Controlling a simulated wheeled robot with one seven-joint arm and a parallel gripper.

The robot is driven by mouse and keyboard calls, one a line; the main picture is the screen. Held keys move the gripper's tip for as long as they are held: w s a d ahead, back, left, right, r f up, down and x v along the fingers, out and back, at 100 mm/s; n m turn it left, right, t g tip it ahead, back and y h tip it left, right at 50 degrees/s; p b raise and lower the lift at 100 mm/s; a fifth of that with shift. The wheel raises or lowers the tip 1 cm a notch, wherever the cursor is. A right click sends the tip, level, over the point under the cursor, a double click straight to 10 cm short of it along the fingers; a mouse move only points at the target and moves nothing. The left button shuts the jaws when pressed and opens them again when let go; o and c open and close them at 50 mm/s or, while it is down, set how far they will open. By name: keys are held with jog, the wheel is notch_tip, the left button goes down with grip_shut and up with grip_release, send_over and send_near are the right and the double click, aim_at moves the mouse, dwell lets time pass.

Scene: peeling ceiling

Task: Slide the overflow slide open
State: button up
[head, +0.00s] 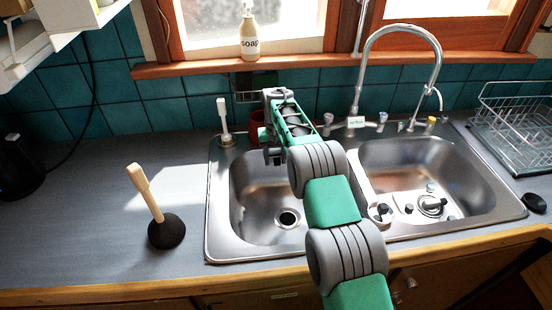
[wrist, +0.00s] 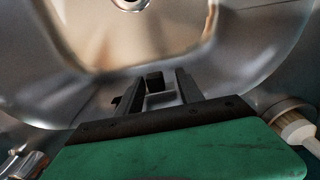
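My gripper (head: 272,155) points down at the back edge of the left sink basin (head: 262,196) in the head view. In the wrist view its two dark fingers (wrist: 159,88) stand apart. A small dark block (wrist: 155,80) and a lighter grey patch show in the gap between them; I cannot tell if this is the overflow slide or whether the fingers touch it. The steel basin with its round drain lies beyond the fingers. In the head view my gripper and arm cover part of the basin's back wall, and I cannot make out the slide there.
A tall faucet (head: 400,34) and several small knobs stand behind the basins. A brush (head: 224,122) stands at the sink's back left corner, near a reddish pot (head: 257,124). A plunger (head: 160,222) stands on the left counter. A dish rack (head: 515,120) is at right.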

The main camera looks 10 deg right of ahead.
aim_at(276, 160)
jog(key=shift+d, duration=0.1)
jog(key=shift+r, duration=0.1)
jog(key=shift+w+r, duration=0.1)
jog(key=shift+r, duration=0.25)
notch_tip(276, 160, up, 7)
jog(key=shift+f+b, duration=0.1)
jog(key=shift+b, duration=0.65)
